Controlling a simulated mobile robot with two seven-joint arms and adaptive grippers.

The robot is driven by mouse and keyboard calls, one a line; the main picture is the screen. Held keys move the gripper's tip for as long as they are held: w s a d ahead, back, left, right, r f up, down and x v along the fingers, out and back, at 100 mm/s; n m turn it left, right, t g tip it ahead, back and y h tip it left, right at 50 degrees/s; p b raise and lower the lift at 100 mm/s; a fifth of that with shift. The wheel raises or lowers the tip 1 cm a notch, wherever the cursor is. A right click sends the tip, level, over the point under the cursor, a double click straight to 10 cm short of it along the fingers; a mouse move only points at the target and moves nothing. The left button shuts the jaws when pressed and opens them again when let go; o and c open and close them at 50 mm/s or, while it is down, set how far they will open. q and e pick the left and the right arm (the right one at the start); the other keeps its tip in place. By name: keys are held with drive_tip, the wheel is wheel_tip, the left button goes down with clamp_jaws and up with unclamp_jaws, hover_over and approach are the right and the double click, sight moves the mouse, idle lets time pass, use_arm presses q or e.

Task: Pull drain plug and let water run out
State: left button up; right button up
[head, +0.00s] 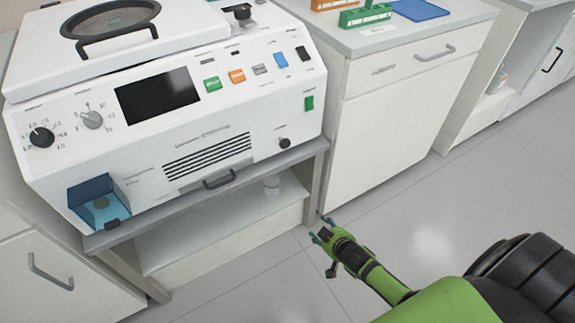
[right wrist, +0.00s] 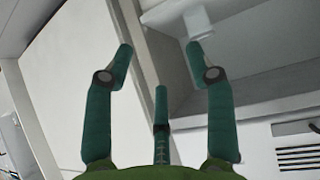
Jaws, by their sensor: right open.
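The white machine (head: 200,130) stands on a grey-topped bench. On its lower right front is a small black round knob (head: 284,143), which may be the drain plug; I cannot tell for sure. My right gripper (head: 320,229) is open and empty, low in front of the bench's right leg, apart from the knob. In the right wrist view its teal fingers (right wrist: 160,50) are spread with nothing between them. The knob cannot be made out there. My left gripper is not in view.
A white cabinet (head: 390,125) stands close to the right, with a green rack (head: 365,16) on top. The floor (head: 440,210) in front is clear.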

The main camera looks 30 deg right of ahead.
drive_tip(key=w+r+t+b, duration=0.4)
drive_tip(key=w+r+b, duration=0.1)
drive_tip(key=w+r, duration=0.4)
drive_tip(key=t+y+b, duration=0.2)
drive_tip(key=t+b, duration=0.2)
drive_tip(key=b, duration=0.1)
approach(286, 144)
drive_tip(key=w, duration=0.3)
drive_tip(key=shift+w+a+f+b, duration=0.15)
drive_tip(key=shift+w+b, duration=0.1)
drive_tip(key=shift+w, duration=1.3)
drive_tip(key=shift+w+a+r+b, duration=0.1)
drive_tip(key=shift+w+a+b, duration=0.1)
drive_tip(key=shift+w, duration=1.4)
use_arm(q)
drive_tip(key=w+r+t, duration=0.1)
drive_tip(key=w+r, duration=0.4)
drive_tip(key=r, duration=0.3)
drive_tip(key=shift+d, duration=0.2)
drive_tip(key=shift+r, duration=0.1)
use_arm(e)
drive_tip(key=shift+c, duration=0.4)
clamp_jaws()
